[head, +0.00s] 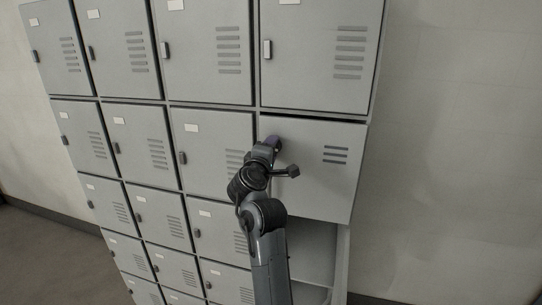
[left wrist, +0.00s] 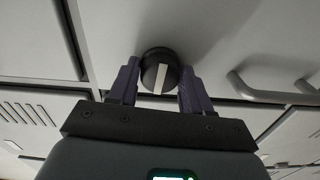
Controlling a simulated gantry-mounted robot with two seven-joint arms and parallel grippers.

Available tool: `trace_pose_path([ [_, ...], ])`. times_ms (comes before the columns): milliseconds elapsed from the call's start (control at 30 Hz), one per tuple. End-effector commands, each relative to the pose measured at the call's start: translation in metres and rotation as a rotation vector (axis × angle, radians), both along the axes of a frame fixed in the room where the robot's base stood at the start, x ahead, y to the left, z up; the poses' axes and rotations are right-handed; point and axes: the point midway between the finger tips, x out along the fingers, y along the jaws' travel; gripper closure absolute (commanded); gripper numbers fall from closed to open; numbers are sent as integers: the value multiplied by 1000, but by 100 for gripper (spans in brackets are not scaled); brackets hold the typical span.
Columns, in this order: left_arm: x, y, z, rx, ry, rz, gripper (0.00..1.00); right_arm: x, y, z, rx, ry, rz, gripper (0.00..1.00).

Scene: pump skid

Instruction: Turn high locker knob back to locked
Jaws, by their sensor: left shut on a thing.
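The high locker's grey door (head: 318,180) is in the second row, right column in the head view, with three short vent slots. Its round black knob (left wrist: 160,66) has a white bar mark, which stands almost upright in the left wrist view. My left gripper (head: 273,143) is at the door's upper left; its arm hides the knob in the head view. In the left wrist view, its purple fingers (left wrist: 159,82) sit on both sides of the knob and are shut on it. My right gripper is not in view.
A bar handle (left wrist: 265,92) shows right of the knob in the left wrist view; it also shows in the head view (head: 287,172). Several closed grey lockers (head: 205,50) stand above and left. An open compartment (head: 312,250) lies below the door. Bare wall (head: 460,130) is at right.

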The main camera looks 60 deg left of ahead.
Motion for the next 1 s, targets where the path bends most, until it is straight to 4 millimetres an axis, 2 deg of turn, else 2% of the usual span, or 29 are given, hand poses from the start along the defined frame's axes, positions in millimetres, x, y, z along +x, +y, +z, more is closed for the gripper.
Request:
trace_pose_path([
  [200,0,0,-1,-57,-53,-1,82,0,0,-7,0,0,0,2],
  [767,0,0,-1,-79,-72,0,82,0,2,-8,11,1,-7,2],
  [800,0,0,-1,-79,-72,0,47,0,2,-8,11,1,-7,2],
  [933,0,0,0,-78,-71,0,27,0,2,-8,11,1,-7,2],
  [1000,0,0,0,-78,-71,0,25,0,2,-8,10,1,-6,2],
])
